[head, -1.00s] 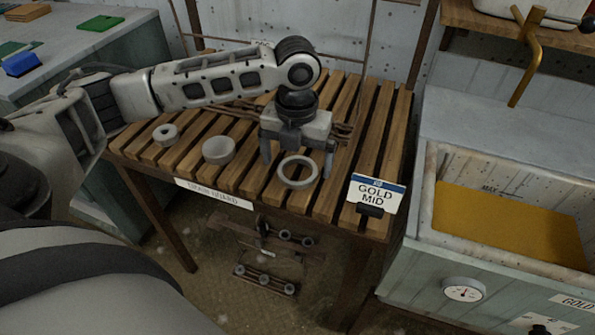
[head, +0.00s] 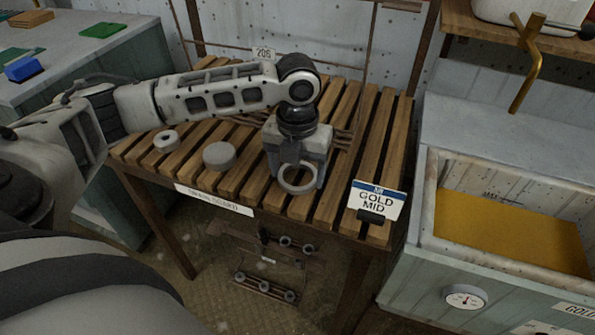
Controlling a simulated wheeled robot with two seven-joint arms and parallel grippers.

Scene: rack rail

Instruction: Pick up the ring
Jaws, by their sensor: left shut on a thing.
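The pale grey ring (head: 297,189) is at the front of the slatted wooden drain board (head: 330,205), right of the other round pieces. My left gripper (head: 298,178) comes down over it from above with its fingers closed in on the ring. It is shut on the ring, which is at or just above the slats; I cannot tell which. The gripper body hides the ring's far edge. My right gripper is not in view.
A grey round piece (head: 220,156) and a smaller holed piece (head: 166,141) sit to the left on the slats. A "GOLD MID" sign (head: 376,201) stands at the front right. A tank with gold liquid (head: 510,232) is at right. A small rack (head: 268,284) is below.

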